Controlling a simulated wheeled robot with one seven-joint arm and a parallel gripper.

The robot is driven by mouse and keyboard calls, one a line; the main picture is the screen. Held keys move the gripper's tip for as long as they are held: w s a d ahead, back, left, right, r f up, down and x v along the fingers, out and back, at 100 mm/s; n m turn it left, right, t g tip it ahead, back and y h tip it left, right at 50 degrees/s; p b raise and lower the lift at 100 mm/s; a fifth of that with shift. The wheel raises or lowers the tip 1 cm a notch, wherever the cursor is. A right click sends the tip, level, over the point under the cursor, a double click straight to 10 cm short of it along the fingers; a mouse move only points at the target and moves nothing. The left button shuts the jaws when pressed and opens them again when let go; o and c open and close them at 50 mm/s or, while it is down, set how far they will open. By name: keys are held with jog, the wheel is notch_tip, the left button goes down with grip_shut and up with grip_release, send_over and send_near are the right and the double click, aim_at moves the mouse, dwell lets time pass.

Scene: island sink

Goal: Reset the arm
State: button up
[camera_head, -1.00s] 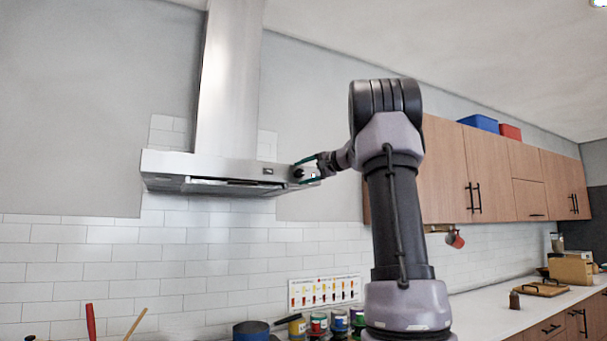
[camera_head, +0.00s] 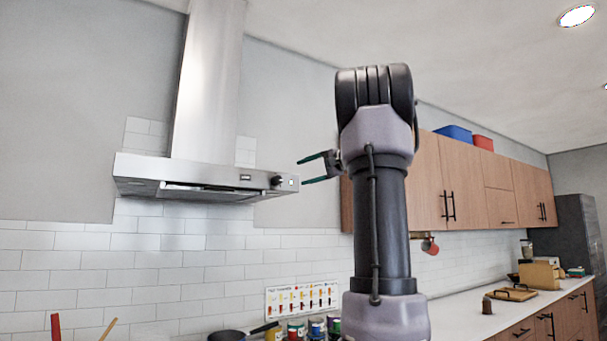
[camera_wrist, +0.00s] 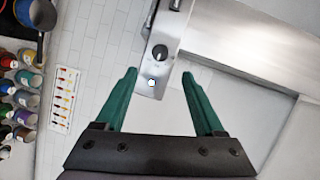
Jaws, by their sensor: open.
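My gripper (camera_head: 302,171) is open and empty, with its two green fingers pointing left in the head view. It is just to the right of the range hood (camera_head: 205,176), apart from the hood's right end. In the wrist view my gripper (camera_wrist: 158,74) has its fingers spread, and nothing is between the tips. The hood's front panel (camera_wrist: 168,35) lies beyond the tips there, with a dark knob (camera_wrist: 160,52) and a small lit white button (camera_wrist: 152,83). My arm stands upright in the middle right of the head view and is bent at the top.
Wooden wall cabinets (camera_head: 428,185) run along the right behind my arm. Below are a counter (camera_head: 470,318), several jars (camera_head: 297,330), a pan (camera_head: 228,335) and a wall chart (camera_head: 301,299). The air left of my arm and below the hood is clear.

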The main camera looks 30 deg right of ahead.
dwell(0.3)
jog(key=s+a+f+n+g, duration=0.1)
jog(key=s+a+f+g, duration=0.2)
jog(key=s+a+f, duration=0.4)
jog(key=s+a+f+n+g, duration=0.1)
jog(key=s+a+f+g, duration=0.15)
jog(key=a+f, duration=0.5)
jog(key=s+a+f+n+g+h, duration=0.1)
jog(key=s+a+f, duration=0.3)
jog(key=s+f, duration=0.4)
jog(key=s+a+f+n+g+h, duration=0.1)
jog(key=s+a+f+n+h, duration=0.2)
jog(key=s+f, duration=0.5)
jog(key=shift+s+a+f+n+h, duration=0.15)
jog(key=shift+s+a+n+h, duration=0.3)
jog(key=shift+a, duration=0.4)
jog(key=shift+g, duration=0.25)
